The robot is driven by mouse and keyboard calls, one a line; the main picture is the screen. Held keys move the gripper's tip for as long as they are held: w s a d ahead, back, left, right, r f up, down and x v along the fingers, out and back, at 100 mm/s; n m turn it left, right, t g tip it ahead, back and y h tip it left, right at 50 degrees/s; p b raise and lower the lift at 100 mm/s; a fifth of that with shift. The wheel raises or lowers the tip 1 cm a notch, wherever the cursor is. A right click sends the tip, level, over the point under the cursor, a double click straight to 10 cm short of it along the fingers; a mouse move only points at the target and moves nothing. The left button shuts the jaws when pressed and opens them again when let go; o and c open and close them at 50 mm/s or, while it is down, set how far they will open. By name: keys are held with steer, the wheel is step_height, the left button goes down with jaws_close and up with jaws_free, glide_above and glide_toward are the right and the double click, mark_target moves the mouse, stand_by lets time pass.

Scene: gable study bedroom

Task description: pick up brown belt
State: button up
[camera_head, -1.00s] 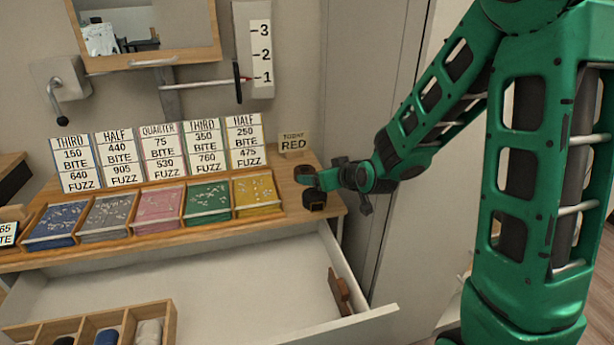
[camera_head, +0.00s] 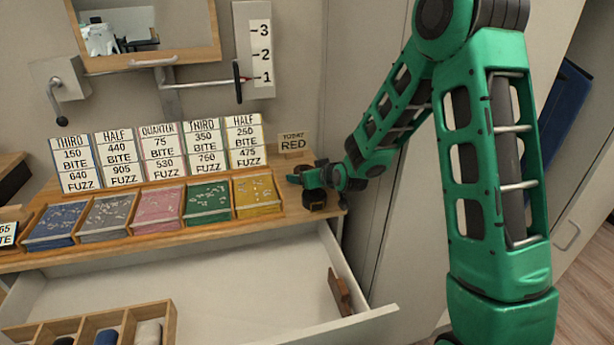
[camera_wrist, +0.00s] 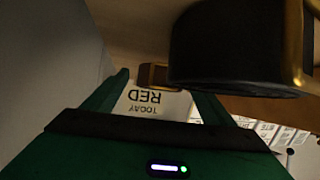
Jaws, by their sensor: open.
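The brown belt (camera_wrist: 153,75) appears as a small brown roll with a lighter buckle-like edge in the wrist view, beyond and between the fingertips. In the head view it is mostly hidden behind my gripper at the desk's right end. My gripper (camera_head: 298,179) is open, low over the desk's right end; its two green fingers also show in the wrist view (camera_wrist: 162,88), with nothing held. A black roll with a brass-coloured buckle (camera_wrist: 235,45) looms large beside the fingers; in the head view this black roll (camera_head: 314,200) sits at the desk's front right corner.
The "TODAY RED" card (camera_head: 293,143) stands just behind the gripper. Card trays (camera_head: 258,208) lie to the left, with sign boards behind. A drawer (camera_head: 240,290) is open below, with a brown piece (camera_head: 340,291) at its right wall. A tall cabinet (camera_head: 365,100) stands close on the right.

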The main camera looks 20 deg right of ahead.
steer(key=shift+w+f, duration=0.1)
steer(key=shift+w, duration=0.1)
steer(key=c, duration=1.2)
steer(key=shift+c, duration=0.3)
